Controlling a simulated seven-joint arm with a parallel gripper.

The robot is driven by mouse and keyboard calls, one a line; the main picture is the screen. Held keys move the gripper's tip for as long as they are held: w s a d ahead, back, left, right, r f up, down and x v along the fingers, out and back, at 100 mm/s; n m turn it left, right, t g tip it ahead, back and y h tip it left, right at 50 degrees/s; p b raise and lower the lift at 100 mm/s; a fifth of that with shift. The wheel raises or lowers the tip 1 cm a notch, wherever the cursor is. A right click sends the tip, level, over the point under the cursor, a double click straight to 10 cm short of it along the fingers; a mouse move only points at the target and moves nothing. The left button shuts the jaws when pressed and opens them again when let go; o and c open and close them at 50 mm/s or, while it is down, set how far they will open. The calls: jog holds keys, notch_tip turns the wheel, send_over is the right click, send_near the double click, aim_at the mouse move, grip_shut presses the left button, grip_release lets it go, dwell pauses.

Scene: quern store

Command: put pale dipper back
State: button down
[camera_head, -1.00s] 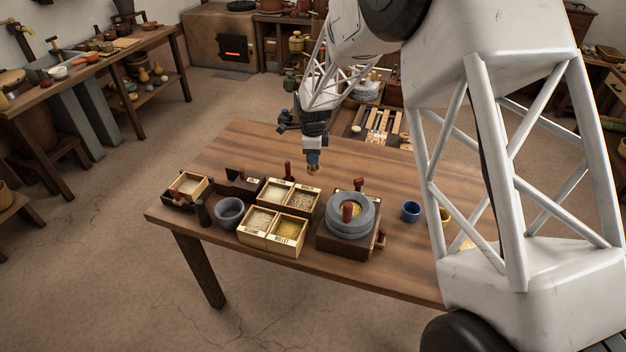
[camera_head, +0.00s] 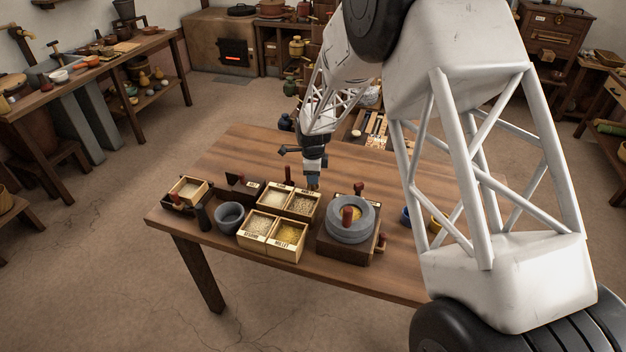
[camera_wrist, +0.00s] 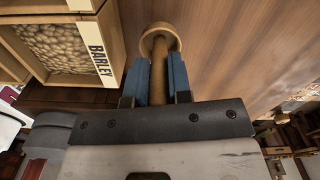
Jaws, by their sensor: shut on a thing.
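My gripper (camera_head: 313,184) is over the table just behind the barley compartment (camera_head: 303,204) of the grain boxes. In the wrist view, its blue fingers (camera_wrist: 158,80) are shut on the handle of the pale wooden dipper (camera_wrist: 160,38). The dipper's round end points away from the gripper, just right of the barley box's labelled wall (camera_wrist: 103,50); I cannot tell whether they touch. In the head view the dipper is too small to make out clearly at the fingertips.
A grey stone quern (camera_head: 347,232) with red-brown handles stands front right of the gripper. A blue cup (camera_head: 405,216) is partly behind my arm. The table's back (camera_head: 250,145) is bare.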

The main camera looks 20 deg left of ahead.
jog(key=shift+f, duration=0.75)
jog(key=shift+f, duration=0.1)
jog(key=c, duration=1)
grip_release()
jog(key=shift+c, duration=0.2)
notch_tip(320, 180, up, 12)
jog(key=shift+r, duration=0.1)
jog(key=shift+r, duration=0.1)
